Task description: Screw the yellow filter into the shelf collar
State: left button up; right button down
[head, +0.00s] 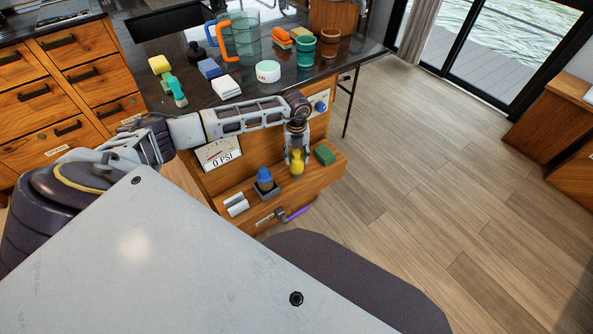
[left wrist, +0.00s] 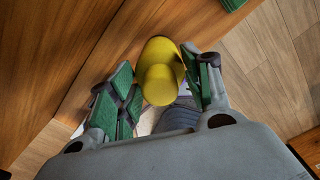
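The yellow filter (head: 297,162) is between the fingers of my left gripper (head: 297,157), close to the shelf's front edge. In the left wrist view the yellow filter (left wrist: 158,75) sits between the green pads of my left gripper (left wrist: 158,82), which close on its sides. Whether its underside touches the shelf is hidden. A dark square collar (head: 266,193) on the shelf (head: 247,215), left of the filter, has a blue filter (head: 265,178) upright in it. No second collar is clearly visible. My right gripper is not in view.
A green block (head: 324,154) lies right of the filter, and a white object (head: 236,205) lies left of the collar. A purple-handled tool (head: 293,215) is at the shelf front. A gauge (head: 221,153) reads 0 PSI. The dark counter (head: 205,110) above holds cups, sponges and a pitcher.

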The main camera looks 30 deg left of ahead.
pick_arm(q)
jog(key=shift+c, duration=1)
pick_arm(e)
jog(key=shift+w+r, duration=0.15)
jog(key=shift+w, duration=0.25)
pick_arm(q)
jog(key=shift+m, duration=0.4)
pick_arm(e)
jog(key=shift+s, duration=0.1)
